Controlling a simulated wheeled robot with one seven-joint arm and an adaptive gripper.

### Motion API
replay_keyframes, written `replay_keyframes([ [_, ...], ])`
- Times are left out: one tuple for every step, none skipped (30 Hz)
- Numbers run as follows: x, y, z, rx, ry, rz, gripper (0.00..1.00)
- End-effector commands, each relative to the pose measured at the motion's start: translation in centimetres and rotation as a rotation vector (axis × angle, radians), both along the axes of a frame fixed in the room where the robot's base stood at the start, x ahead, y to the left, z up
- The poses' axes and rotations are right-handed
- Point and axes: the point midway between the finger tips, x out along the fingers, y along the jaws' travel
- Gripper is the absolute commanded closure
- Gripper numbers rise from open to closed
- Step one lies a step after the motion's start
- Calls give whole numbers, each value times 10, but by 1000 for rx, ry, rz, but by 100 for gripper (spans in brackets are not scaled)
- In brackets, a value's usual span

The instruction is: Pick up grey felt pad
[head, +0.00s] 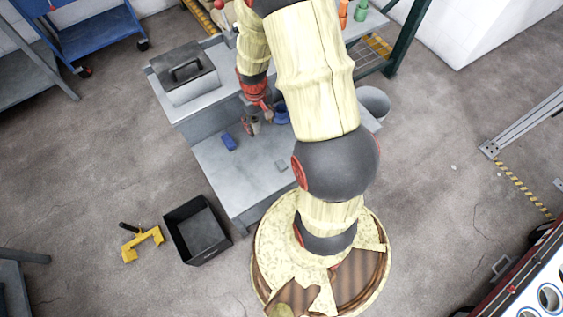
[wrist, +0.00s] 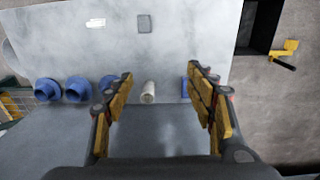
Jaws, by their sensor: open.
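The grey felt pad (head: 281,165) looks like a small flat grey square lying on the lower grey bench surface, to the right of and nearer than my gripper in the head view. In the wrist view the pad (wrist: 144,23) lies near the top edge, beyond my fingertips and apart from them. My gripper (wrist: 160,85) is open, its two yellow-padded fingers spread wide with nothing held. In the head view my gripper (head: 253,122) is above the bench, small and partly unclear.
A pale cylinder (wrist: 148,92) stands between the fingers in the wrist view. Several blue round parts (wrist: 77,88) are to the left; a blue block (head: 229,142) lies on the bench. A black bin (head: 196,230) and yellow tool (head: 142,243) are on the floor.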

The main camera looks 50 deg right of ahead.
Motion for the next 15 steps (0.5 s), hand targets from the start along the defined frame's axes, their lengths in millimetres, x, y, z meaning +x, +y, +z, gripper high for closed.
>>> replay_keyframes([
  [-5,-8,-22,9,21,-9,45],
  [-6,-12,-34,13,27,-11,45],
  [-9,-17,-51,16,33,-15,45],
  [-11,-21,-65,18,36,-17,45],
  [-13,-25,-79,21,41,-18,45],
  [-17,-31,-100,25,44,-19,45],
  [-19,-34,-115,27,44,-19,45],
  [-22,-38,-130,28,44,-19,45],
  [-27,-41,-149,31,43,-18,45],
  [-29,-44,-162,31,40,-16,45],
  [-34,-46,-175,33,39,-16,45],
  [-37,-48,-190,33,36,-15,45],
  [-41,-49,-200,35,35,-14,45],
  [-44,-50,-210,35,31,-12,45],
  [-48,-51,-220,36,29,-11,45],
])
